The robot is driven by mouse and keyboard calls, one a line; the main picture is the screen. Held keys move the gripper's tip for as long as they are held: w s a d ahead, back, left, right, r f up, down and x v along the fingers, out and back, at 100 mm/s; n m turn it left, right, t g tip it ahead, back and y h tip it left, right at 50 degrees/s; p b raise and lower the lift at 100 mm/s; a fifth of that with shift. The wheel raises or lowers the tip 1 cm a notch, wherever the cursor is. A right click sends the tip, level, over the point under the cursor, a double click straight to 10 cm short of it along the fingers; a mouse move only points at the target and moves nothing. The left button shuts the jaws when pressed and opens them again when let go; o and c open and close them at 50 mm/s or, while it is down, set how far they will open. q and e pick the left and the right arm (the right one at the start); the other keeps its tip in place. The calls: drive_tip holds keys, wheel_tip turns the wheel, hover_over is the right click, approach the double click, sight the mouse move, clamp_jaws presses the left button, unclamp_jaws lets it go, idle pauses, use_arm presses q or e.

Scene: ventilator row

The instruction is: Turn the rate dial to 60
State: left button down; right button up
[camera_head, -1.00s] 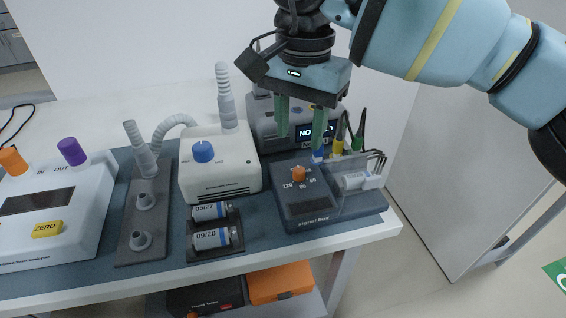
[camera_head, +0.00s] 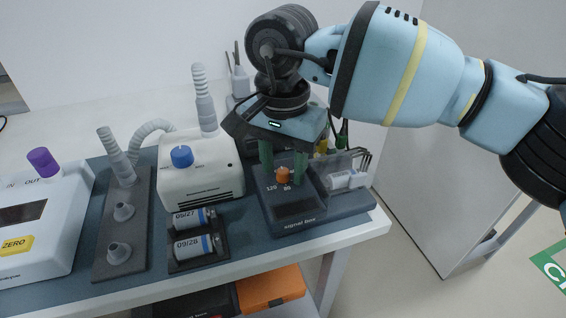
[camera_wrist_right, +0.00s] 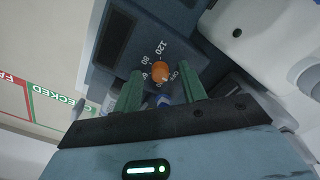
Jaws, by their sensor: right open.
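The orange rate dial (camera_head: 283,175) sits on top of the dark signal box (camera_head: 300,209), with white numbers around it; 120 and 80 can be read in the head view. In the wrist view the right gripper (camera_wrist_right: 160,76) has a finger to each side, with gaps to the dial. My left gripper is out of view.
A clear-walled bay with a battery (camera_head: 345,180) and cable leads is right of the dial. A white ventilator with a blue knob (camera_head: 182,156) and two batteries (camera_head: 193,245) stand left. The analyser's yellow ZERO button (camera_head: 15,245) is far left.

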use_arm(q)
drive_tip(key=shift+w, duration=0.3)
use_arm(e)
clamp_jaws()
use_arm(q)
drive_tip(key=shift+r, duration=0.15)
